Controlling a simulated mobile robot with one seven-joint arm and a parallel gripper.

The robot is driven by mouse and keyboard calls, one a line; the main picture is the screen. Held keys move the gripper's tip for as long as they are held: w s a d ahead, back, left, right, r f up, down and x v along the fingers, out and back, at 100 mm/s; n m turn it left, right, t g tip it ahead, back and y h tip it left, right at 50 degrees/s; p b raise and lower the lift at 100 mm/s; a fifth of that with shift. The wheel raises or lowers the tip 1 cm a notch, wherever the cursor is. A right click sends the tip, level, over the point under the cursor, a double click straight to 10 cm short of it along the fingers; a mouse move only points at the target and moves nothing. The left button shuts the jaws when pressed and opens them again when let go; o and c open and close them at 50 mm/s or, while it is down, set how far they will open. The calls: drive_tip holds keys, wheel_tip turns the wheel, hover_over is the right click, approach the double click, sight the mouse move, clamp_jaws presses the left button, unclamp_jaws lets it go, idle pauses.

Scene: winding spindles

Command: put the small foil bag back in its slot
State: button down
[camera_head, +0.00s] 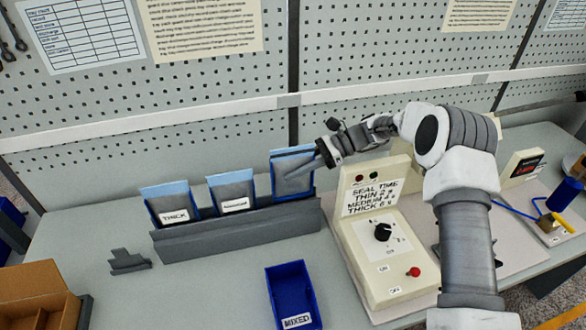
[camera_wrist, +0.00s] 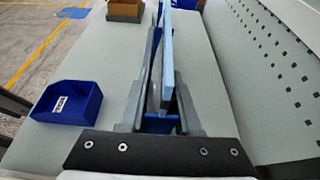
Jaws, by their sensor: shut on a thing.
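A foil bag with a grey face and blue top edge (camera_head: 292,180) stands upright at the right end of the grey rack (camera_head: 240,226). It sits higher than its neighbours, and I cannot tell whether its bottom is inside the slot. My gripper (camera_head: 310,166) reaches in from the right and is shut on its upper part. In the wrist view the bag (camera_wrist: 167,55) shows edge-on as a thin blue strip between the fingers of my gripper (camera_wrist: 165,90). Two other bags stand in the rack, one labelled THICK (camera_head: 174,204) and a middle one (camera_head: 232,190) with an unreadable label.
The cream seal-time box (camera_head: 385,260) stands close to the right of the rack. A blue MIXED bin (camera_head: 290,285) lies in front, also in the wrist view (camera_wrist: 65,102). A small grey stepped piece (camera_head: 128,262) and a cardboard box (camera_head: 35,295) are at left. Pegboard rises behind.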

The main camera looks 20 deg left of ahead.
drive_tip(key=shift+f+b, duration=0.3)
drive_tip(key=shift+f, duration=0.25)
drive_tip(key=c, duration=0.5)
unclamp_jaws()
drive_tip(key=shift+d, duration=0.1)
drive_tip(key=b+v, duration=0.2)
drive_tip(key=v, duration=1.5)
drive_tip(key=shift+r, duration=0.25)
